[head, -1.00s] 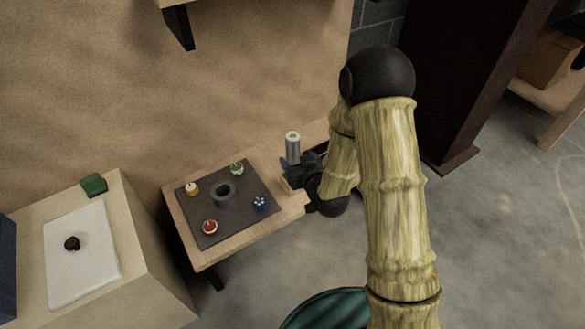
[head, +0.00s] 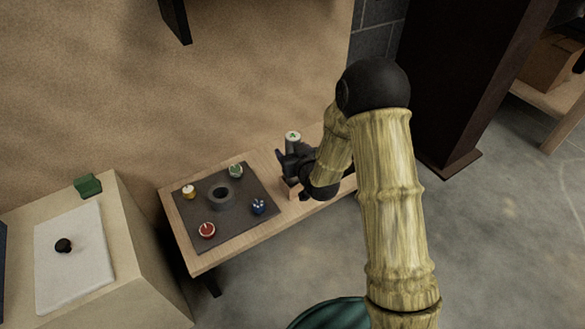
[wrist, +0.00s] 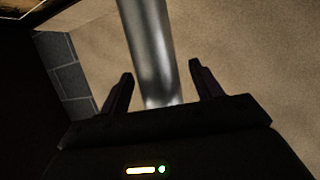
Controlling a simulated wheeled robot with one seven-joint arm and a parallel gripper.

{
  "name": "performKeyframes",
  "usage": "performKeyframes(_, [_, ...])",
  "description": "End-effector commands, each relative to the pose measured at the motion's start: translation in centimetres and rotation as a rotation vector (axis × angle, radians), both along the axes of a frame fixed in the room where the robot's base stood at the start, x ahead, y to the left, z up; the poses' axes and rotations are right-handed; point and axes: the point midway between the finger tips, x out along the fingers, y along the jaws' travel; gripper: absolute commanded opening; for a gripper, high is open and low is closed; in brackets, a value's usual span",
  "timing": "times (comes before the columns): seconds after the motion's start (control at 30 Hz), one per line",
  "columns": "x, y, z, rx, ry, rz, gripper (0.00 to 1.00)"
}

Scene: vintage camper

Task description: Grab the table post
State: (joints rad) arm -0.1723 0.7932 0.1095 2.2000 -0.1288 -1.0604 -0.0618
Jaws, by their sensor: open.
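The table post is a short silver metal cylinder with a pale, green-marked top (head: 293,136). It stands upright at the back of the wooden table. In the wrist view the post (wrist: 150,45) rises between the two dark fingers of my gripper (wrist: 160,85).
The wooden table (head: 205,262) bears a dark square mat (head: 228,228) with a dark ring (head: 221,196) and several small coloured pieces. A lower-left counter holds a white board (head: 75,270) and a green block (head: 88,186). The tan wall is close behind.

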Motion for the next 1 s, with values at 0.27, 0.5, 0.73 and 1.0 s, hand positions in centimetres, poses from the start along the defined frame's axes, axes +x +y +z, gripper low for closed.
performKeyframes(0.27, [-0.04, 0.01, 0.05, 0.0, 0.001, 0.0, 0.65])
performKeyframes(0.5, [-0.05, 0.0, 0.05, 0.0, 0.0, 0.0, 0.57])
performKeyframes(0.73, [-0.06, 0.0, 0.04, 0.0, 0.001, 0.0, 0.12])
performKeyframes(1.0, [-0.01, 0.02, 0.17, 0.001, -0.003, 0.0, 0.0])
